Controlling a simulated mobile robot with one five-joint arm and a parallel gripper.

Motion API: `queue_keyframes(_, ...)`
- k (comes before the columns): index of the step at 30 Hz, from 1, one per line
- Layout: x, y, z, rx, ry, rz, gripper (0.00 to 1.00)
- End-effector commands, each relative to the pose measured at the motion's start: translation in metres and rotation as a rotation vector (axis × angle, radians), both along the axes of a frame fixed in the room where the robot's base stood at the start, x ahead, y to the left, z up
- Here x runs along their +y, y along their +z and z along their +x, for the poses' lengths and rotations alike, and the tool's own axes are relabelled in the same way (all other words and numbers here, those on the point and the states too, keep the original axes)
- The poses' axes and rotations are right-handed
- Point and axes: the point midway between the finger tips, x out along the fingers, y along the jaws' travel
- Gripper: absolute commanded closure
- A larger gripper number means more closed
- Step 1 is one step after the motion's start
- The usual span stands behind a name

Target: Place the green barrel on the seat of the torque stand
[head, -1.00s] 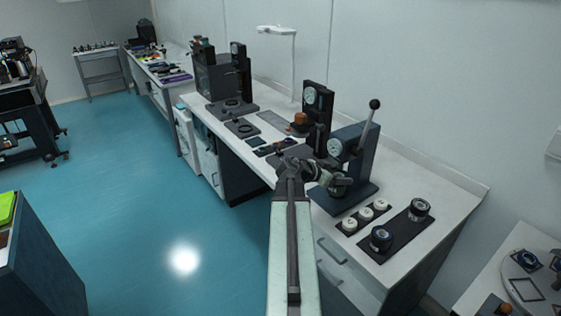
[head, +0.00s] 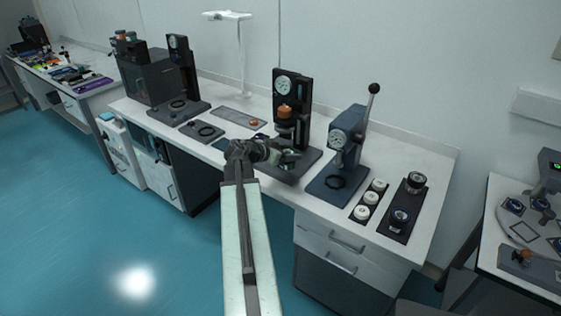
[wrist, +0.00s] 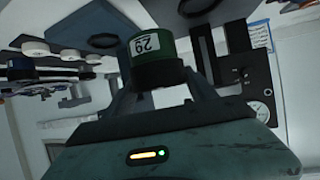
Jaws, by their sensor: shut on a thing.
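The green barrel (wrist: 155,60) is held between the two fingers of my gripper (wrist: 162,85) in the wrist view. It has a white label reading 29, upside down in the picture. In the head view my gripper (head: 284,158) and the barrel (head: 291,156) are over the base of a black stand (head: 305,100) with a dial and an orange knob. I take this for the torque stand, though no name shows. Its dial (wrist: 260,111) also shows in the wrist view, apart from the barrel. The seat is mostly hidden by my gripper in the head view.
A blue lever press (head: 345,150) with an empty ring on its base stands just right. White rings (head: 362,212) and dark cylinders (head: 400,218) lie on mats further right. A flat dark fixture (head: 202,131) is to the left. A tall lamp (head: 239,50) stands behind.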

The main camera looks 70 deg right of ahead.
Motion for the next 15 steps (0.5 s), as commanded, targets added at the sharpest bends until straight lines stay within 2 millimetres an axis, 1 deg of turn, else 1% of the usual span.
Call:
queue_keyframes(3,0.000,0.000,0.006,0.001,0.009,-0.001,0.82)
queue_keyframes(8,0.000,-0.001,0.007,0.001,0.011,-0.001,0.82)
queue_keyframes(11,0.000,-0.007,-0.003,0.000,0.011,0.000,0.82)
queue_keyframes(15,-0.001,-0.019,-0.028,0.000,0.011,0.000,0.82)
